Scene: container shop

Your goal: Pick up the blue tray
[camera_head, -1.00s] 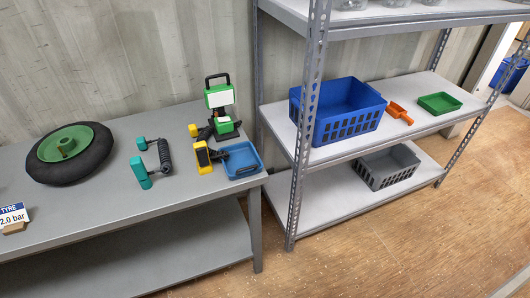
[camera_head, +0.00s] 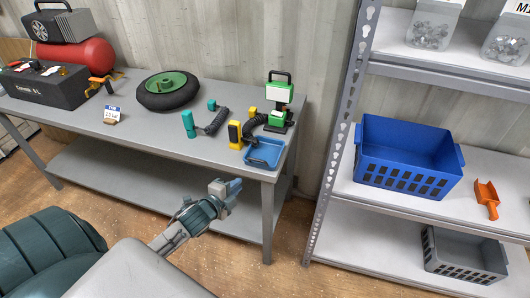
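The blue tray (camera_head: 265,153) is a small shallow tray lying at the right front corner of the grey workbench (camera_head: 150,136). Its inside looks empty. A yellow and black tool (camera_head: 235,135) stands close at its left. My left gripper (camera_head: 230,188) is in front of the bench, below and to the left of the tray and apart from it. Its fingers are small and seen at an angle, so I cannot tell whether they are open or shut. My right gripper is not in view.
A green-and-white device (camera_head: 278,103) stands behind the tray. Teal handles with a coiled cord (camera_head: 205,122) and a wheel (camera_head: 167,90) lie further left. A metal shelf at right holds a blue basket (camera_head: 408,157), an orange scoop (camera_head: 487,198) and a grey basket (camera_head: 464,255).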

